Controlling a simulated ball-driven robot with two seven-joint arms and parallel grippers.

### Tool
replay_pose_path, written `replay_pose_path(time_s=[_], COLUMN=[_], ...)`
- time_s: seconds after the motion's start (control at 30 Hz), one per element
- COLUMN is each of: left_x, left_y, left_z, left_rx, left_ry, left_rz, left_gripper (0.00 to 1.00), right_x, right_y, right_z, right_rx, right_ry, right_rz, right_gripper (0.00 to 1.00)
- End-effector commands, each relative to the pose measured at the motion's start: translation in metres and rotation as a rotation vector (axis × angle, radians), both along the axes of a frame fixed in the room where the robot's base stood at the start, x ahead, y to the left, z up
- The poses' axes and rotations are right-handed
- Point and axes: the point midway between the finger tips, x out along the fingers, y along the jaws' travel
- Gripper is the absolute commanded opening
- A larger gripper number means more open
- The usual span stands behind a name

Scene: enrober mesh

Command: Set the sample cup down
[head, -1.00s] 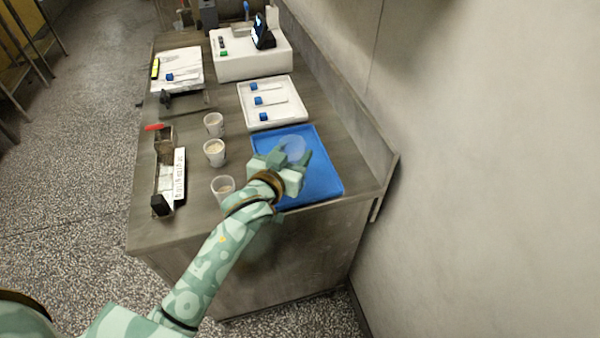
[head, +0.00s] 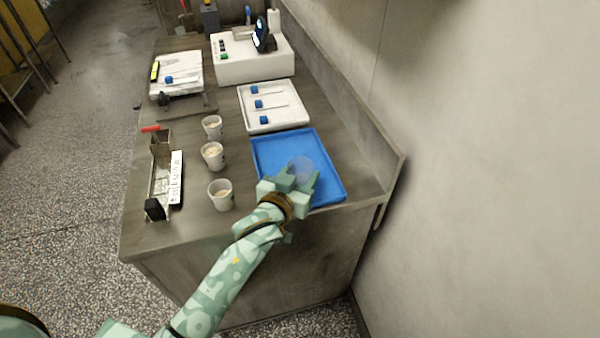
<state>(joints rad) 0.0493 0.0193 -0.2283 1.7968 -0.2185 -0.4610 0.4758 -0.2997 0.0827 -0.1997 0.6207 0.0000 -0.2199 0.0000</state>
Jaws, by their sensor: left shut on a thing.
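My left gripper (head: 290,180) is shut on the sample cup (head: 301,167), a small translucent bluish cup that looks roughly upright. They are over the front part of the blue tray (head: 275,146). My fingers hide the lower part of the cup, so I cannot tell whether it touches the tray. The rest of the tray is empty. My right gripper is not in view.
Left of the tray stand white cups with pale contents: a front cup (head: 220,194), a middle cup (head: 213,156) and a back cup (head: 212,126). Behind the tray is a white tray (head: 283,92) with blue-capped items. A wall lies close on the right.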

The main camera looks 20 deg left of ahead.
Motion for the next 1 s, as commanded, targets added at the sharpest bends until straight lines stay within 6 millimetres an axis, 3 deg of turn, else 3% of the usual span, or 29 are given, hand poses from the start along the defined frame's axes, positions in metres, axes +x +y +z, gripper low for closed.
replay_pose_path(time_s=[0.17,0.2,0.27,0.3,0.57,0.7,1.0], left_x=[0.000,0.000,0.000,0.000,-0.001,0.000,-0.073], left_y=[0.000,0.000,0.000,0.000,0.000,0.000,0.007], left_z=[-0.004,-0.004,-0.004,-0.004,-0.003,0.013,0.025], left_rx=[0.001,0.001,0.001,0.001,0.002,0.003,-0.001], left_ry=[0.000,0.001,0.001,0.001,0.003,-0.002,0.003], left_rz=[0.000,0.000,0.000,0.000,0.000,-0.002,0.000], left_gripper=[0.25,0.52,0.68,0.71,0.71,0.71,0.71], right_x=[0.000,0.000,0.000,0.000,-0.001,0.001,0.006], right_y=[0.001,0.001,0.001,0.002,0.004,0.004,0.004], right_z=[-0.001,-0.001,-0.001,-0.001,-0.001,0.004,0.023], right_rx=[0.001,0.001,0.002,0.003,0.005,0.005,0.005], right_ry=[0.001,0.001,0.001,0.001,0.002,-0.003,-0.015], right_rz=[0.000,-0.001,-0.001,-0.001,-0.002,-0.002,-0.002], right_gripper=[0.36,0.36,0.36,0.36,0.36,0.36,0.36])
